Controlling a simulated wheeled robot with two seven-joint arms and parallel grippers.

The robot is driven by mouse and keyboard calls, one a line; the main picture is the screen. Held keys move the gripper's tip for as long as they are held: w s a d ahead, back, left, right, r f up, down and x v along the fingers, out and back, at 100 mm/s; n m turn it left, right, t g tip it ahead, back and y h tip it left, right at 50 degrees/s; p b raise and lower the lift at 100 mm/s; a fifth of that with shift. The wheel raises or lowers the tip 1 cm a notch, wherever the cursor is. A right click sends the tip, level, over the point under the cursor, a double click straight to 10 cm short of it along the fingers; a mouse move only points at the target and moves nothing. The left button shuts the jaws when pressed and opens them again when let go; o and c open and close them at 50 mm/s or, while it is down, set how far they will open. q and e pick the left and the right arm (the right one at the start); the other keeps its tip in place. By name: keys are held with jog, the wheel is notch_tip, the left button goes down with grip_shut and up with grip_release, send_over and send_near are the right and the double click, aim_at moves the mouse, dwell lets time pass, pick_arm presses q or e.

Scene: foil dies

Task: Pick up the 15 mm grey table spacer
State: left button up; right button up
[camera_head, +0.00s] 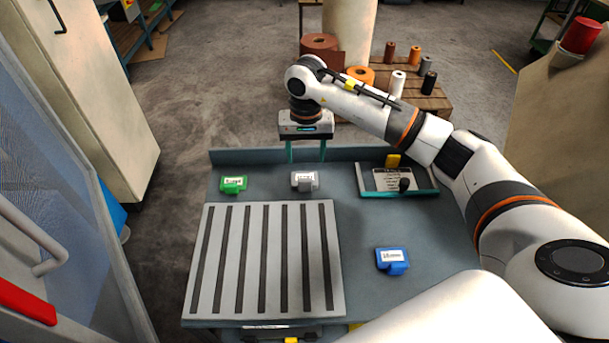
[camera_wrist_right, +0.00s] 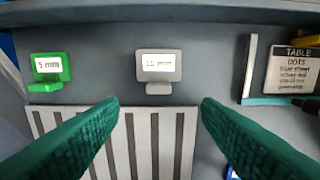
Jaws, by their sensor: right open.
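The grey spacer (camera_head: 305,181) lies on the blue-grey table top behind the slotted plate. Its white label faces up; in the right wrist view the grey spacer (camera_wrist_right: 158,68) sits upper centre, its label too blurred to read surely. My right gripper (camera_head: 305,158) is above and slightly behind it, fingers pointing down. In the right wrist view the green fingers of my right gripper (camera_wrist_right: 158,105) are wide apart, with nothing between them, and the spacer shows beyond the gap. My left gripper is not in view.
A green spacer (camera_head: 233,184) marked 5 mm lies left of the grey one, and a blue spacer (camera_head: 392,260) lies front right. The slotted plate (camera_head: 335,240) covers the front left. A tray with a sign (camera_head: 393,180) stands right. A raised edge (camera_head: 240,156) runs along the back.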

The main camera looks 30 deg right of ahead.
aim_at(305, 175)
notch_tip(305, 175, down, 4)
jog(key=shift+w+f+p, duration=0.1)
jog(key=shift+f+p, duration=0.05)
jog(key=shift+p, duration=0.35)
notch_tip(305, 175, down, 4)
jog(key=shift+f+p, duration=0.1)
jog(key=shift+p, duration=0.95)
jog(key=shift+w+f, duration=0.15)
jog(key=shift+f, duration=0.3)
jog(key=c, duration=1.1)
